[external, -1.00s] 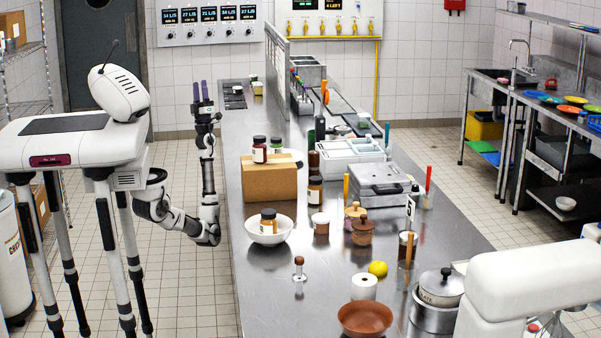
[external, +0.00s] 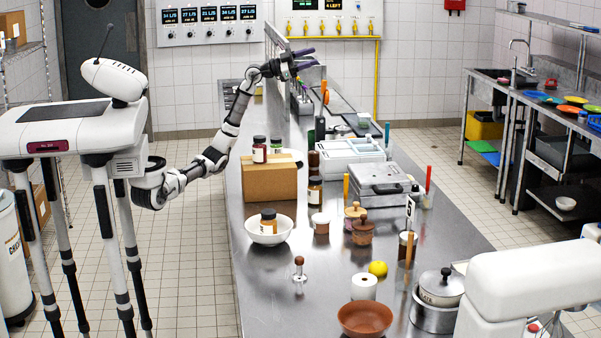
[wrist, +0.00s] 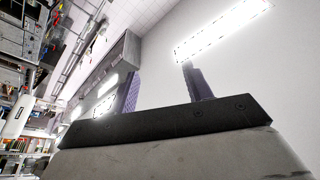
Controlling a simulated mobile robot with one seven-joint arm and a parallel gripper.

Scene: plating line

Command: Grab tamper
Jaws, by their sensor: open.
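The tamper (external: 299,268) stands upright on the steel counter, near its left edge at the front. It has a round brown knob on top and a pale metal base. My gripper (external: 305,59) is raised over the far part of the counter, well away from the tamper. In the wrist view my gripper (wrist: 165,88) shows its two purple fingers apart with nothing between them. The tamper is not visible in the wrist view, which looks toward the wall and a ceiling light.
A white bowl (external: 281,235) holding a jar, a cardboard box (external: 269,183) and a brown bowl (external: 366,320) surround the tamper's area. A paper roll (external: 364,287) and a lemon (external: 378,268) are to its right. The counter (external: 262,300) is bare left of the tamper.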

